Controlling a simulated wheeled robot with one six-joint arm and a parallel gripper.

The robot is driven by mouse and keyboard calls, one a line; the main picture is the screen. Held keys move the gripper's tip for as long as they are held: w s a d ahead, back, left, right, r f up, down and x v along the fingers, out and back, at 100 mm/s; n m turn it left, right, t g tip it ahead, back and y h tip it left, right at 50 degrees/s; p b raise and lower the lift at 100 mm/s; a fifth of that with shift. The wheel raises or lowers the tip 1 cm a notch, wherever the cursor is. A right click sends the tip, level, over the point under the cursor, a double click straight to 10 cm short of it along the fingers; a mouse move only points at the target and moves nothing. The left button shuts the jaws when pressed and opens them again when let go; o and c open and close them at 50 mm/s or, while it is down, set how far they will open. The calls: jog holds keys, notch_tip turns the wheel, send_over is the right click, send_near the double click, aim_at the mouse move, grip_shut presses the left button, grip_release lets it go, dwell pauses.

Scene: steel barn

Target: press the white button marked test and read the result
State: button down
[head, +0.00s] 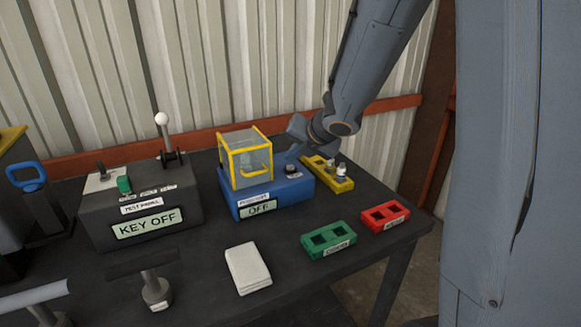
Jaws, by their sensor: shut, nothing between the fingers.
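A dark test panel box (185,215) stands at the left of the table, labelled TEST PANEL, and its display (146,225) reads KEY OFF. On its top are a green switch or key (124,185), a lever with a white ball (162,119), and small white labels too small to read. I cannot make out a white button marked test. A blue device (290,196) stands right of it, with a yellow-framed clear guard (245,160) on top and a display (262,208) reading OFF. My gripper (291,157) is shut and empty above the blue device's right end, near a dark knob (291,169); contact is unclear.
A yellow tray (343,186) holding small bottles is behind right. A green tray (312,250) and a red tray (368,222) lie near the right edge. A white pad (248,268) and a dark T-handled object (156,291) are in front. Corrugated wall stands behind.

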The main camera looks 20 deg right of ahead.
jog(key=shift+f, duration=0.15)
dwell(0.7)
jog(key=shift+f+b, duration=0.25)
jog(key=shift+b, duration=0.2)
jog(key=shift+f+b, duration=0.45)
dwell(0.5)
jog(key=shift+r, duration=0.2)
jog(key=shift+r+p, duration=0.65)
jog(key=shift+p, duration=0.2)
notch_tip(320, 180, up, 5)
jog(key=p, duration=0.5)
dwell(0.6)
